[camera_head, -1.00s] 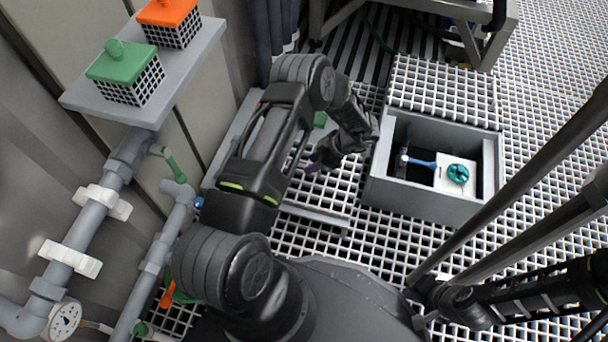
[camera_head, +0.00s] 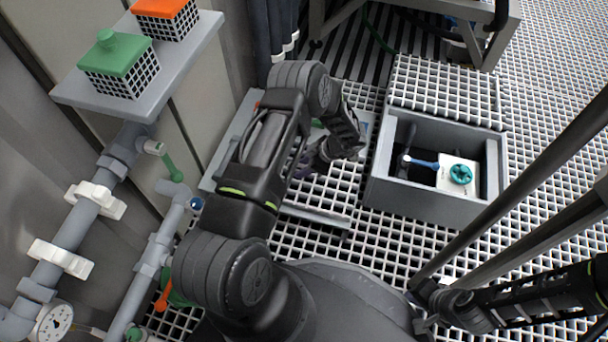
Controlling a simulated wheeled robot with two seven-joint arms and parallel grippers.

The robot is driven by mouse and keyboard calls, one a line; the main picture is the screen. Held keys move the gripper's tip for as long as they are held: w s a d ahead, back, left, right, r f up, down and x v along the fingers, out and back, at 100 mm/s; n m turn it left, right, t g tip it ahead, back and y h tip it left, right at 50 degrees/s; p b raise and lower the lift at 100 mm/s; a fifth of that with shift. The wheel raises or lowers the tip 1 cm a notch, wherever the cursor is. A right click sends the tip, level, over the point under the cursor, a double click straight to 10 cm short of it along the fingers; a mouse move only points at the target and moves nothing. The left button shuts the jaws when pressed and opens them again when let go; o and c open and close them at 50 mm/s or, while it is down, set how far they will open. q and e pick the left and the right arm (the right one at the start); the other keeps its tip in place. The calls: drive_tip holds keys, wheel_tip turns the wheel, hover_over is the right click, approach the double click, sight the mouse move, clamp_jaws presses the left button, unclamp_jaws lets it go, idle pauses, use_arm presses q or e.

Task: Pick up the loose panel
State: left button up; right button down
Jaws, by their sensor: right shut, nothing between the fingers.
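A white grating panel (camera_head: 445,88) lies at the top right, just behind a grey open box (camera_head: 425,200), raised above the floor grating; it looks like the loose panel. My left gripper (camera_head: 308,163) hangs at the end of the bent arm in the middle, left of the box and apart from the panel. It is dark and partly hidden by its own arm, so its jaw opening cannot be made out. My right gripper (camera_head: 420,308) is low at the right, in front of the box, shut and empty, well away from the panel.
The box holds a blue-handled valve (camera_head: 422,163) and a teal knob (camera_head: 461,174). A grey shelf (camera_head: 185,65) at the left carries green-topped (camera_head: 115,60) and orange-topped (camera_head: 165,15) caged blocks. Grey pipes (camera_head: 80,215) line the left wall.

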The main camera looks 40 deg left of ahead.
idle(0.3)
use_arm(q)
clamp_jaws()
drive_tip(key=shift+r, duration=0.1)
idle(1.2)
